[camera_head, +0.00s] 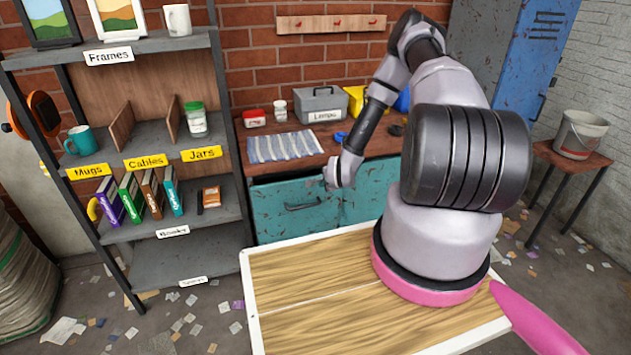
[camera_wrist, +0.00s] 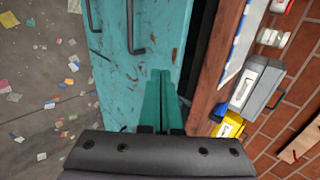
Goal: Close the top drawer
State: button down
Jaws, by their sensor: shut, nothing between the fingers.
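The teal cabinet (camera_head: 365,205) stands under the wooden bench top. Its top drawer front (camera_head: 275,208) has a dark bar handle, and worn teal fronts with handles also show in the wrist view (camera_wrist: 150,55). A dark strip separates the teal face from the bench edge there; I cannot tell how far the drawer stands out. My gripper (camera_head: 330,180) is in front of the cabinet, near the upper right of the drawer front. In the wrist view my gripper (camera_wrist: 160,75) has its green fingers together, empty, pointing along the teal front. Contact with it is unclear.
The bench top (camera_head: 385,148) holds a striped cloth (camera_head: 284,147), a grey toolbox (camera_head: 318,104) and small containers. A labelled shelf unit (camera_head: 190,235) stands close on the left. A bucket (camera_head: 580,135) sits on a stool at right. Paper scraps litter the floor.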

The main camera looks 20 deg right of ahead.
aim_at(313, 177)
jog(key=w+f, duration=0.4)
jog(key=w, duration=0.4)
jog(key=shift+w+f, duration=0.15)
jog(key=shift+w, duration=0.15)
jog(key=w, duration=0.4)
jog(key=shift+w+r, duration=0.2)
jog(key=shift+w, duration=0.25)
